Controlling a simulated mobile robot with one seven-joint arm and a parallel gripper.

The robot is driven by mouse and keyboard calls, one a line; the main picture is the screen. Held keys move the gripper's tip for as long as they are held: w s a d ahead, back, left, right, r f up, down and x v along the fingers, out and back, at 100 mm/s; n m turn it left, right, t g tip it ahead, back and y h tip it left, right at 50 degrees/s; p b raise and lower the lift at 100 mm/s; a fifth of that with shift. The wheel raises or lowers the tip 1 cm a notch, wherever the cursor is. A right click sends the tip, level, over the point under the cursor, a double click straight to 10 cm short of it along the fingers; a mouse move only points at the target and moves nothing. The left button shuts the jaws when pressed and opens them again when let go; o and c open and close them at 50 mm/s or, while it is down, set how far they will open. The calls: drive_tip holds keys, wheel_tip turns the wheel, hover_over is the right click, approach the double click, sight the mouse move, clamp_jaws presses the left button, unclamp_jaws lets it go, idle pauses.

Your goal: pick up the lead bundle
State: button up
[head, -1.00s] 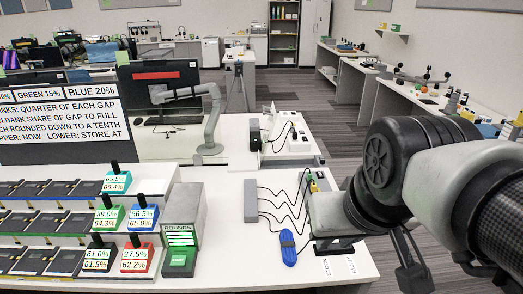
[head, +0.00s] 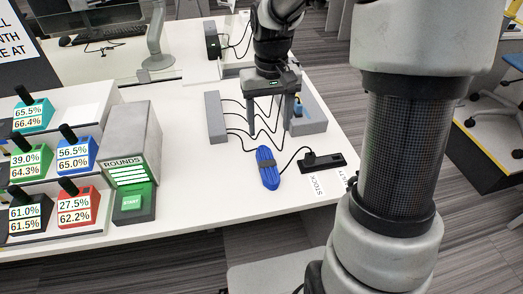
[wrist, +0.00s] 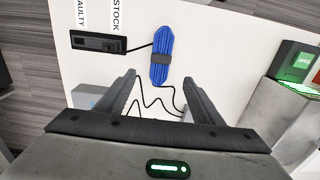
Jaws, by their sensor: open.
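The lead bundle (head: 268,168) is blue and long, with a dark band around its middle. It lies on the white table between a grey block and the black socket strip, with a dark cable running from it to the strip. In the wrist view the bundle (wrist: 158,72) lies ahead, its near end between the lines of the two fingers. My gripper (head: 267,128) is open and empty, with the bundle on the near side of it in the head view. The wrist view also shows my gripper (wrist: 159,82) with its fingers wide apart.
The black strip (head: 323,162) lies beside STOCK and FAULTY labels. A grey block (head: 215,117) with dark cables stands left, and another grey block (head: 308,122) stands right of my gripper. The green START box (head: 130,203) is at left.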

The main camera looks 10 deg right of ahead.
drive_tip(key=b, duration=0.3)
hover_over(268, 163)
wheel_tip(268, 163, down, 10)
drive_tip(key=shift+w+d+r, duration=0.1)
wheel_tip(268, 163, down, 5)
drive_tip(key=shift+f+b, duration=0.15)
drive_tip(key=shift+b, duration=0.65)
drive_tip(key=c, duration=1.2)
